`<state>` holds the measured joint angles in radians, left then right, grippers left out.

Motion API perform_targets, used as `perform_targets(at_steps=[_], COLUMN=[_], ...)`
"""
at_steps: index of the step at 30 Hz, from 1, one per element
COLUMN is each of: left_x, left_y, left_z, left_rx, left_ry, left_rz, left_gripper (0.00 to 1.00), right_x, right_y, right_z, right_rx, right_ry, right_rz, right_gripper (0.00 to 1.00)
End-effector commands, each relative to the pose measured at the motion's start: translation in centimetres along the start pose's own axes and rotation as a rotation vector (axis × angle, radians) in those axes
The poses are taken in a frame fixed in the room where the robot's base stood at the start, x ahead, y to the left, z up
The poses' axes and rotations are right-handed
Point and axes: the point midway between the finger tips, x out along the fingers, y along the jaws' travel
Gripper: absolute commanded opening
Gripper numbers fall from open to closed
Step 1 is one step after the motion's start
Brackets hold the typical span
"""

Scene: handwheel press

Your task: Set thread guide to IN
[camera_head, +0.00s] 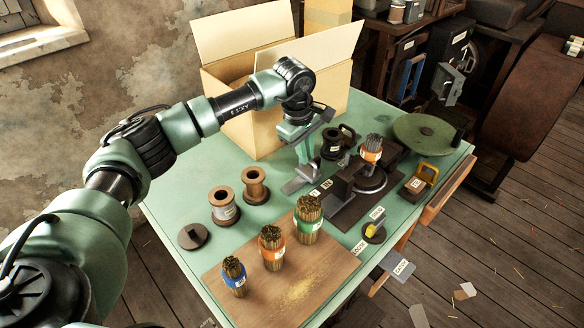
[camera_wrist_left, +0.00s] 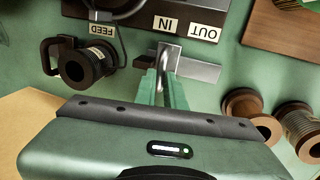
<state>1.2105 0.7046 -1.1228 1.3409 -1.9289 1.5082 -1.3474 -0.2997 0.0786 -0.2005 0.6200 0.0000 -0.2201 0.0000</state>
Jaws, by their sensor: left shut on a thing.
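The thread guide (camera_wrist_left: 168,56) is a small metal loop by a flat metal plate (camera_wrist_left: 200,70) at the edge of the dark press base. In the left wrist view it stands in front of the IN label (camera_wrist_left: 165,24), with the OUT label (camera_wrist_left: 205,33) to the right. My left gripper (camera_wrist_left: 164,92) is shut on the guide, its green fingers covering part of it. In the head view my left gripper (camera_head: 303,157) points down beside the press (camera_head: 345,205). My right gripper is not in view.
A FEED label (camera_wrist_left: 102,31) and dark spool (camera_wrist_left: 85,65) are left of the guide in the wrist view. Brown spools (camera_head: 255,186) stand on the green table. Brush bundles (camera_head: 272,248) stand on a wooden board (camera_head: 325,265). An open cardboard box (camera_head: 235,125) is behind my arm.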

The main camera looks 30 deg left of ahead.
Motion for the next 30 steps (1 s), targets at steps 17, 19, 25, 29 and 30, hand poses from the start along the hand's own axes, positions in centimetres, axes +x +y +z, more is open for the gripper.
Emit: perform_targets(at_steps=[17, 19, 25, 29, 30], left_x=[0.3, 0.3, 0.4, 0.0, -0.4], left_y=[2.2, 2.2, 2.0, 2.1, 2.1], left_z=[0.0, 0.0, 0.0, 0.0, 0.0], left_rx=[0.001, 0.001, 0.001, 0.001, 0.001], left_ry=[0.002, 0.002, 0.002, 0.002, 0.002], left_rz=[0.003, 0.002, -0.002, -0.001, 0.0], left_gripper=[0.27, 0.32, 0.32, 0.32, 0.32], right_x=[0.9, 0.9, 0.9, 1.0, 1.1], right_y=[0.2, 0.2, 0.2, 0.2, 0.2], right_z=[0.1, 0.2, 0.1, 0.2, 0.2], right_rx=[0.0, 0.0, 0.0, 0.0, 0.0], right_ry=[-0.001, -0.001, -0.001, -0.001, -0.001], right_rz=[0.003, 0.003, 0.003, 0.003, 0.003], right_gripper=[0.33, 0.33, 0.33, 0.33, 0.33])
